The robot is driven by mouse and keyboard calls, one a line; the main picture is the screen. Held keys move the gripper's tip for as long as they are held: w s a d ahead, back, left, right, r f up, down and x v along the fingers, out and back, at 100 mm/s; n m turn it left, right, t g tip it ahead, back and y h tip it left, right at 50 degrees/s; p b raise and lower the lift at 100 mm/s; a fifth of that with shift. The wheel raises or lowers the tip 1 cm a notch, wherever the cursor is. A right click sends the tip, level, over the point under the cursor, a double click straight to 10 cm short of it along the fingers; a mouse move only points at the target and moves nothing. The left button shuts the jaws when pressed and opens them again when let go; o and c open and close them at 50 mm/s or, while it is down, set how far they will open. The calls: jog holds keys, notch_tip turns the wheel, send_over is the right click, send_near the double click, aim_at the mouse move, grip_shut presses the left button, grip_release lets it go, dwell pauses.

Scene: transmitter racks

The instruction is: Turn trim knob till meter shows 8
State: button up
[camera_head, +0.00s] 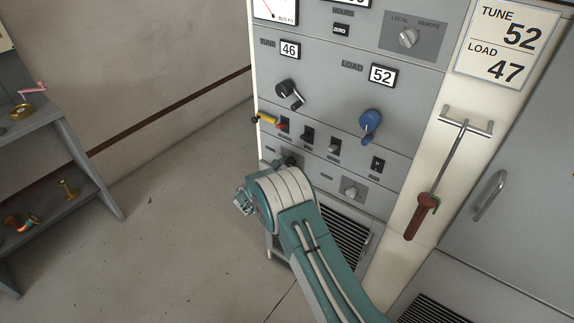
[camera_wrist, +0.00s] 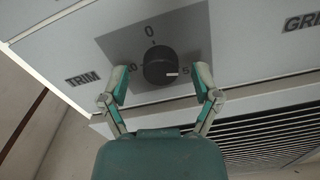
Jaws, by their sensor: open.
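The trim knob (camera_wrist: 157,66) is a round black knob on a grey plate, beside the TRIM label (camera_wrist: 82,80) in the wrist view. Its white mark points right, towards a 5. A 0 stands above it. In the head view the knob (camera_head: 290,160) is just above my arm's wrist, partly covered. My gripper (camera_wrist: 162,84) is open, with one finger on each side of the knob and gaps showing. Whether the fingertips reach its depth is unclear. A white meter (camera_head: 275,9) marked BUS KV is cut off by the top edge; its reading cannot be made out.
The panel has a black crank (camera_head: 288,94), a blue knob (camera_head: 371,124), a yellow-red handle (camera_head: 266,119) and a lower knob (camera_head: 351,190). A red-handled lever (camera_head: 423,212) hangs right. Shelves (camera_head: 62,135) stand left, with clear floor between.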

jog(key=shift+w+d, duration=0.1)
jog(key=shift+w, duration=0.05)
grip_shut()
jog(key=shift+m, duration=2.9)
jog(key=shift+d, duration=0.1)
